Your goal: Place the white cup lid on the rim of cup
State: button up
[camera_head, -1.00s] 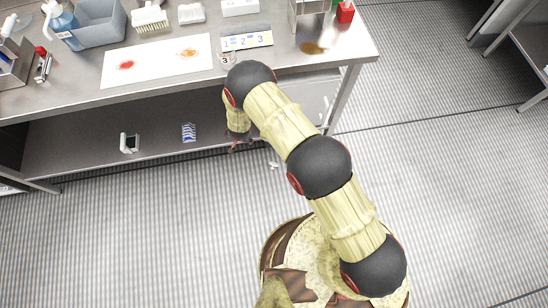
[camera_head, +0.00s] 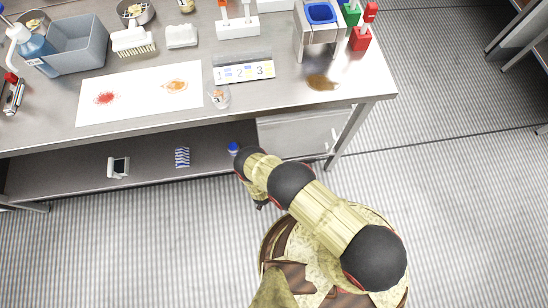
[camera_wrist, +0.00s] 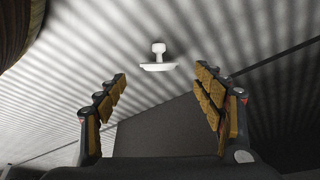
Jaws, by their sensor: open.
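The white lid (camera_wrist: 158,66), with a round knob, lies on the striped floor in the wrist view. It is beyond my fingertips and roughly centred between them, not touching them. In the head view the lid cannot be seen now. My gripper (camera_wrist: 162,82) is open and empty, its two padded fingers well apart. In the head view only a dark bit of my gripper (camera_head: 259,204) shows below my arm, off the table's front. A small clear cup (camera_head: 219,97) with a mark like a 3 stands near the table's front edge; whether it is lidded is hard to tell.
The steel table (camera_head: 190,135) has a low shelf (camera_head: 70,175) under it. A white sheet with red and orange stains (camera_head: 140,92), a number strip (camera_head: 243,70), a grey bin (camera_head: 75,50) and a brown spill (camera_head: 321,82) are on top. Open floor lies in front.

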jog(key=b+x, duration=0.1)
jog(key=x, duration=0.1)
jog(key=b+x, duration=0.2)
jog(key=x, duration=0.1)
jog(key=shift+s+f, duration=0.15)
jog(key=shift+f, duration=0.25)
jog(key=shift+r, duration=0.1)
jog(key=c, duration=0.3)
jog(key=c, duration=0.7)
